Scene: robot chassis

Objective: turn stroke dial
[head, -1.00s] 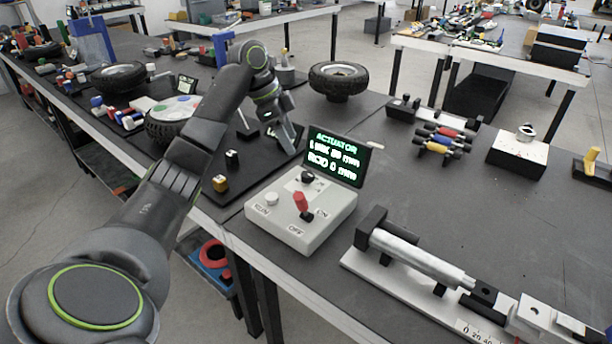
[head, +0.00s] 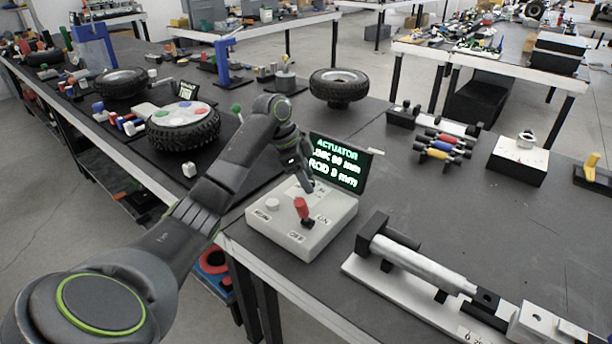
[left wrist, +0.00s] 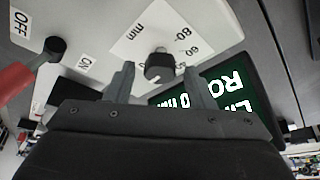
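The stroke dial (left wrist: 159,66) is a small black knob on a white scale plate marked in mm, on the white control box (head: 278,222). My left gripper (head: 306,184) is over the box's back part in the head view and hides the dial there. In the left wrist view its two fingers are apart, with the dial showing between and just beyond the tips. I cannot tell whether they touch it. A dark screen (head: 339,164) behind reads ACTUATOR, with a ROD line in mm. My right gripper is not in view.
A red-handled lever (head: 301,207) stands by the ON and OFF labels, near a round white button (head: 272,204). An actuator with a silver tube (head: 418,256) lies on a white base to the right. A tyre (head: 339,83) stands behind the screen. Bare table lies between.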

